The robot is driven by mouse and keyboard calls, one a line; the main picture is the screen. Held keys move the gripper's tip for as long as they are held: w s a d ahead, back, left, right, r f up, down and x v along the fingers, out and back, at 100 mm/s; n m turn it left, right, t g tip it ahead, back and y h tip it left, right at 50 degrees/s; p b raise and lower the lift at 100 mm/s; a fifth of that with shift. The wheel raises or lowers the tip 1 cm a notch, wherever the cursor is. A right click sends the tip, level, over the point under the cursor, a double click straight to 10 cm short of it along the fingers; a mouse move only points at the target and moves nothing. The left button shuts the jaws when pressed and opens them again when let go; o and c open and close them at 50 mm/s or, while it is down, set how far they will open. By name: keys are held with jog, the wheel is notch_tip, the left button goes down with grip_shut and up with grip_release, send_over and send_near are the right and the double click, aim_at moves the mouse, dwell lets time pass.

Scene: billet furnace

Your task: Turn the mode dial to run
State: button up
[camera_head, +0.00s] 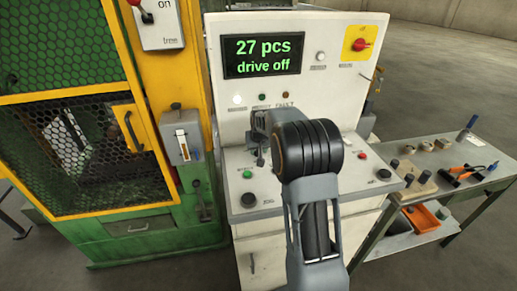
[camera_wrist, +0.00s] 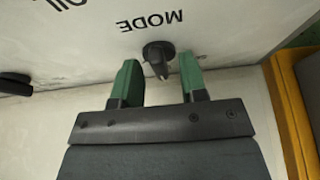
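My gripper (camera_wrist: 162,65) is open, with a green-padded finger on either side of the dial's line. The dial shows in the gap between the fingertips, and no contact is visible. The dial's position marks cannot be read. In the head view my gripper (camera_head: 259,150) is over the left part of the console (camera_head: 306,205), and the dial cannot be made out there.
The display (camera_head: 263,55) reads "27 pcs" and "drive off". A red switch on a yellow plate (camera_head: 361,45) is at upper right. A black knob (camera_head: 249,200) and a green button (camera_head: 247,174) are on the console's left. A yellow-green mesh cage (camera_head: 70,140) stands left; a tool bench (camera_head: 440,170) stands right.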

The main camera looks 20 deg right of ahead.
grip_shut()
dwell(0.3)
jog(key=shift+m, duration=0.3)
jog(key=m+b, duration=0.1)
jog(key=m+h+b, duration=0.1)
jog(key=m, duration=0.1)
jog(key=shift+a+f+m+g+h, duration=0.15)
jog(key=shift+m+g+h, duration=0.15)
jog(key=shift+w+a+m+g+h+b, duration=0.1)
jog(key=shift+m+g+h+b, duration=0.3)
jog(key=shift+m, duration=0.75)
jog(key=shift+w+m+g+h+b, duration=0.1)
jog(key=shift+m+g+h+b, duration=0.1)
jog(key=shift+m+b, duration=0.7)
jog(key=shift+s+m, duration=0.1)
jog(key=shift+m, duration=0.35)
grip_release()
